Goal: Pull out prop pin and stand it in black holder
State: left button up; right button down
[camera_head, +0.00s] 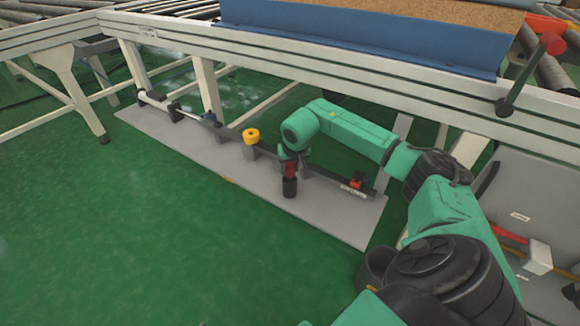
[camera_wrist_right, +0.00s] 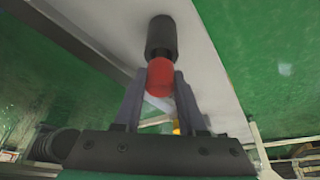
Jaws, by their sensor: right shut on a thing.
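My right gripper (camera_head: 290,160) is low over the grey plate under the conveyor frame. In the right wrist view, its fingers (camera_wrist_right: 160,88) are closed around a red knob-like piece (camera_wrist_right: 160,77). The red piece also shows in the head view (camera_head: 290,169). It lines up with a dark cylinder (camera_wrist_right: 161,38) just beyond the fingertips. In the head view this dark cylinder (camera_head: 290,187) is directly below the red piece, over the plate. I cannot tell whether the cylinder is part of the pin or the black holder, nor whether it touches the plate. My left gripper is out of view.
The grey plate (camera_head: 190,150) lies on the green floor. It carries a long dark bar on blocks with a yellow ring (camera_head: 251,136). Beige frame legs (camera_head: 208,85) stand behind. A red-topped post (camera_head: 553,43) is on the upper right rail. Open floor lies in front.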

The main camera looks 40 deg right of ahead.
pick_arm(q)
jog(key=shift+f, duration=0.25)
pick_arm(e)
jog(key=shift+f, duration=0.35)
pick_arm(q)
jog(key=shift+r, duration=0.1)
pick_arm(e)
jog(key=shift+c, duration=2)
grip_release()
pick_arm(q)
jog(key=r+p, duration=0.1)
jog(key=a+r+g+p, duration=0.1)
jog(key=p, duration=0.1)
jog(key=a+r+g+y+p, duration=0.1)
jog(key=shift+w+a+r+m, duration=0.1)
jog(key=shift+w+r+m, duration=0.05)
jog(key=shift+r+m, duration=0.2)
pick_arm(e)
jog(key=v, duration=1.4)
jog(key=shift+r, duration=0.3)
